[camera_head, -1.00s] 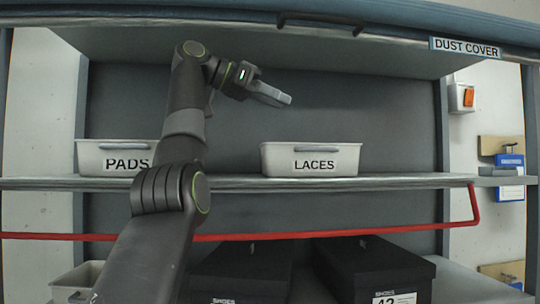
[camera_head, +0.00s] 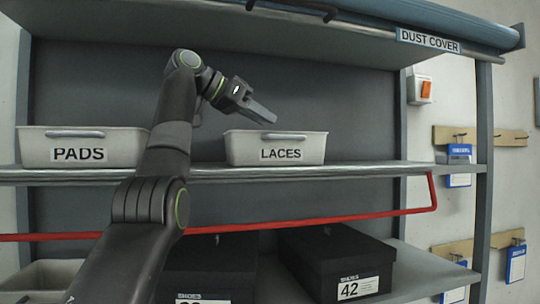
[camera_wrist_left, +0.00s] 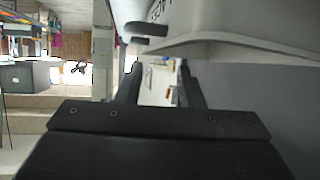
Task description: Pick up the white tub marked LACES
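The white tub marked LACES (camera_head: 293,150) stands upright on the middle shelf, with a grey handle bar (camera_head: 284,136) along its front rim. My left gripper (camera_head: 268,114) is just above its rim, pointing right and slightly down. I cannot tell from the head view whether it touches the tub. In the left wrist view my left gripper (camera_wrist_left: 160,78) has its two fingers apart with a clear gap between them. A pale tub with a dark handle (camera_wrist_left: 150,29) fills the top right there, beside the fingers, not between them. My right gripper is not in view.
A white tub marked PADS (camera_head: 110,149) stands left on the same shelf (camera_head: 360,169). A red rail (camera_head: 350,219) runs below its edge. The dust cover (camera_head: 440,28) is rolled overhead. Black shoe boxes (camera_head: 338,262) sit underneath. The shelf right of LACES is clear.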

